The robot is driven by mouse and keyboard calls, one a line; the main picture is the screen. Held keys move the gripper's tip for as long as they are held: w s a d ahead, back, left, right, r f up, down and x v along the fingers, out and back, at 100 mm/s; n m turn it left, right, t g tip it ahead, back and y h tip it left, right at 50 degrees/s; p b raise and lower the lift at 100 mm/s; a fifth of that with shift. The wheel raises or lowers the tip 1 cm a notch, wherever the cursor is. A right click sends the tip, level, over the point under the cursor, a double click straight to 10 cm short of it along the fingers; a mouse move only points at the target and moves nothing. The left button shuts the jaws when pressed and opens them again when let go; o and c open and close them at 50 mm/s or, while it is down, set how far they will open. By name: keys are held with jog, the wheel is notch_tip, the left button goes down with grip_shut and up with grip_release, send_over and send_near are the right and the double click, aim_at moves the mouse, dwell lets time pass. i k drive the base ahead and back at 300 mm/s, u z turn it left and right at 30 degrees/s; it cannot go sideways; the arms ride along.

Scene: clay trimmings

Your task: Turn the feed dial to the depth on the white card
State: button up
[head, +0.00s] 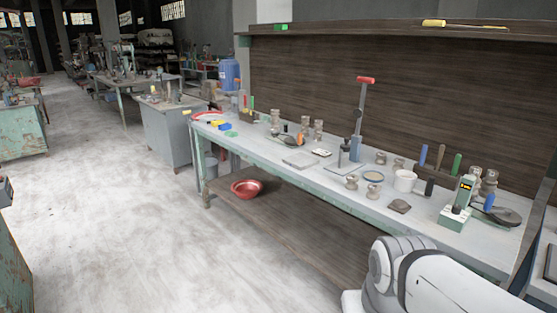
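I cannot make out a feed dial for sure at this size. A tall tool with a red T-shaped handle (366,80) stands upright on the workbench, with a blue-grey lower part (356,148). At the right of the bench is a pale green device (452,218) with an upright block bearing a small dark and yellow marking (465,187). A small white flat item with dark marks (321,152) lies near the bench's middle; I cannot tell whether it is the white card, and no writing is readable. My gripper is not in view; only my white and grey arm shows at the lower right.
A red bowl (246,188) sits on the lower shelf (290,225). The floor (110,220) to the left is open.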

aim_at(456, 210)
jog(key=u, duration=0.55)
jog(key=i, duration=2.1)
jog(key=z, duration=0.75)
jog(key=i, duration=0.45)
jog(key=u, duration=0.75)
jog(key=k, duration=2)
jog(key=z, duration=0.25)
